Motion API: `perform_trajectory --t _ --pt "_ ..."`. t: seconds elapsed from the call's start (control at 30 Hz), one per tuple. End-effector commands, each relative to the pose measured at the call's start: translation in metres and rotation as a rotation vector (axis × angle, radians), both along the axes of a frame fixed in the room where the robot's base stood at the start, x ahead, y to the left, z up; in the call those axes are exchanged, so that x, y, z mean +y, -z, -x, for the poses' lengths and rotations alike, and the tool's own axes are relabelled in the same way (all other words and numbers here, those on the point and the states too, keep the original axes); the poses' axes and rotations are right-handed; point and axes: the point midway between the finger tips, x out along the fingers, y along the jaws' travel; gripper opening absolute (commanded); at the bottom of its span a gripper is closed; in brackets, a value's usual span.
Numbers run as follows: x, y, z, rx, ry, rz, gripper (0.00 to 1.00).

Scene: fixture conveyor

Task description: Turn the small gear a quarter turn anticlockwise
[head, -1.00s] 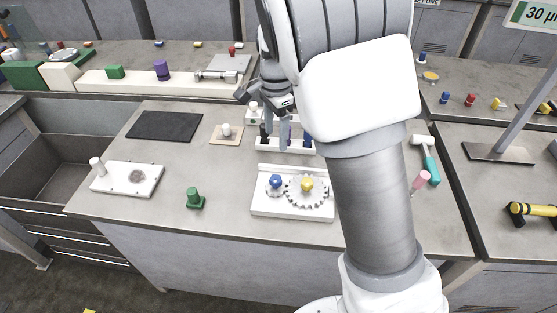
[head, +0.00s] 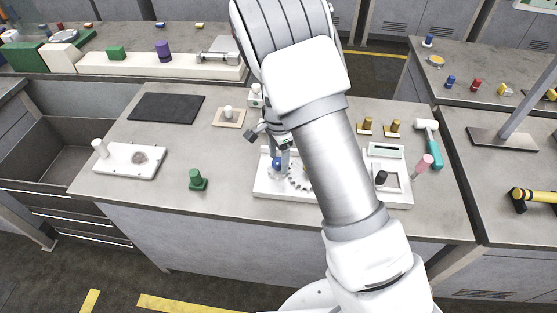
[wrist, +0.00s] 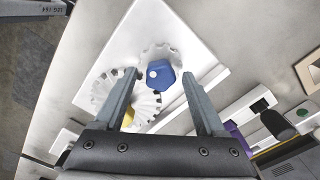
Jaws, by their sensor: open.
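The small gear (wrist: 158,53) is a pale toothed wheel with a blue knob (wrist: 161,75) on top. The blue knob also shows in the head view (head: 277,161). Beside it is the large gear (wrist: 103,92), whose yellow knob (wrist: 128,116) is partly behind a finger. Both gears are on a white base plate (head: 268,191). My gripper (wrist: 159,77) is open, pointing down, with its fingertips on either side of the blue knob in the wrist view. I see a gap on each side. My arm hides much of the large gear in the head view.
Right of my arm is a white fixture with a black knob (head: 381,178). A green knobbed piece (head: 196,180) stands to the left. The bench is clear between it and the base plate.

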Motion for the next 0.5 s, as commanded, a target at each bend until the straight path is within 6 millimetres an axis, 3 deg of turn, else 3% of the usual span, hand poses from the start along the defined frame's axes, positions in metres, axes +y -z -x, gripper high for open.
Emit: perform_trajectory --t 0.4,0.5 --pt "0.0003 0.0109 0.0 0.0 0.001 -0.001 0.73" --pt "0.0003 0.0108 -0.0001 -0.001 0.001 0.0 0.58"
